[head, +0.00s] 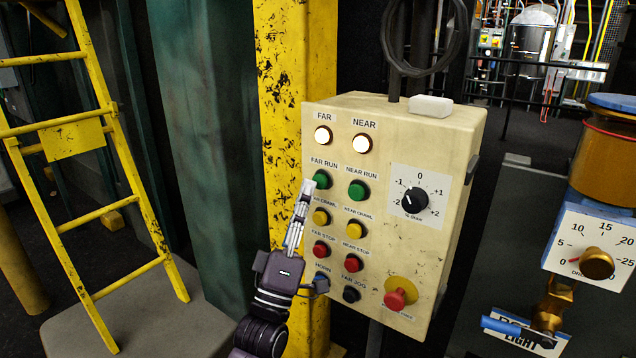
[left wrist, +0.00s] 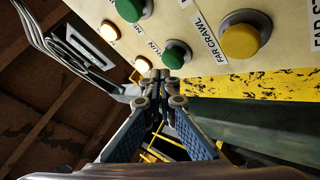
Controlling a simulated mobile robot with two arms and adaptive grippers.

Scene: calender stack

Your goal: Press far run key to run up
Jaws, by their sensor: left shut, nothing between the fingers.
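The far run key (head: 322,180) is a green round button under the FAR RUN label on the cream control box (head: 400,150). It also shows in the left wrist view (left wrist: 178,54), just beyond the fingertips. My left gripper (head: 308,187) is shut and empty. Its tips are at the lower left of the far run key and hide part of the label below. In the left wrist view the closed fingertips (left wrist: 163,79) are close to the green key; I cannot tell whether they touch it. The FAR lamp (head: 322,136) is lit. My right gripper is not in view.
The green near run key (head: 358,190) is to the right. The yellow far crawl key (head: 320,217) and red far stop key (head: 320,250) are below, beside my gripper. A yellow column (head: 284,60) stands behind the box. A yellow ladder (head: 92,95) is at left.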

